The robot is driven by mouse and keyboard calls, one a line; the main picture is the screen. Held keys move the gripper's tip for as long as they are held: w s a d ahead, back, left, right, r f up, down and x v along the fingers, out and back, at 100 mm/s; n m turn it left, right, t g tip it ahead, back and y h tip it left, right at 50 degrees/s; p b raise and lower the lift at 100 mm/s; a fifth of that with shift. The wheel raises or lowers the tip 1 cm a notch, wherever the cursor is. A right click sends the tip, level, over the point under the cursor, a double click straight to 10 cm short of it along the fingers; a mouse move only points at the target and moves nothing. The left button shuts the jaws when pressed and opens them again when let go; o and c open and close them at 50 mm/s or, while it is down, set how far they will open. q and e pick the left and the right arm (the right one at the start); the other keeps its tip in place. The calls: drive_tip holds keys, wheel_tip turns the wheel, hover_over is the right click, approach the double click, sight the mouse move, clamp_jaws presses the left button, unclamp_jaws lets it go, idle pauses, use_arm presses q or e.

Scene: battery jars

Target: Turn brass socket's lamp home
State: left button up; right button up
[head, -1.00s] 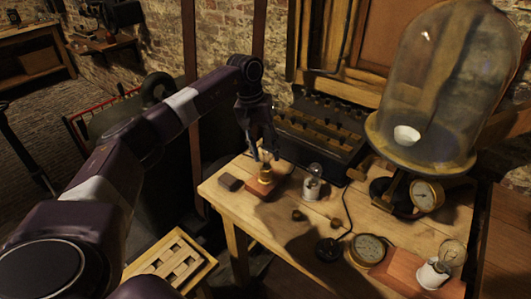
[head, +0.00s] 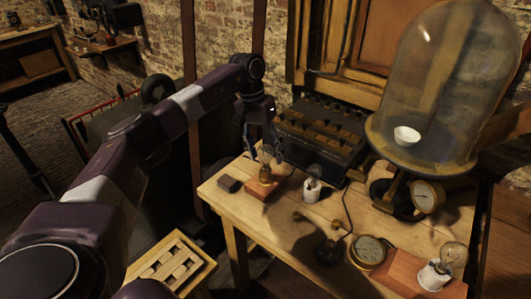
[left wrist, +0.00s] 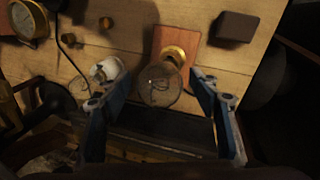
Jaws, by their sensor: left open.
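The brass socket (left wrist: 175,54) stands on a reddish wooden block (head: 262,188) near the table's left corner. A clear glass lamp (left wrist: 160,86) sits in the brass socket; whether it is fully seated I cannot tell. My left gripper (head: 265,157) is open above the block. In the left wrist view its two fingers (left wrist: 155,93) are spread on either side of the lamp, with gaps visible, and hold nothing. In the head view the lamp is small and partly hidden by the fingers. My right gripper is not in view.
Beside the block stand a dark small block (head: 229,184) and a white socket with a bulb (head: 312,190). A dark switch box (head: 320,137) is behind. A gauge (head: 368,250), another white-socket lamp (head: 436,272) and a large bell jar (head: 440,90) are to the right.

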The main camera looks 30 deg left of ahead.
use_arm(q)
wheel_tip(320, 180, up, 12)
drive_tip(key=a, duration=0.2)
drive_tip(key=shift+s+a, duration=0.15)
drive_tip(key=shift+a, duration=0.05)
drive_tip(key=shift+f, duration=0.15)
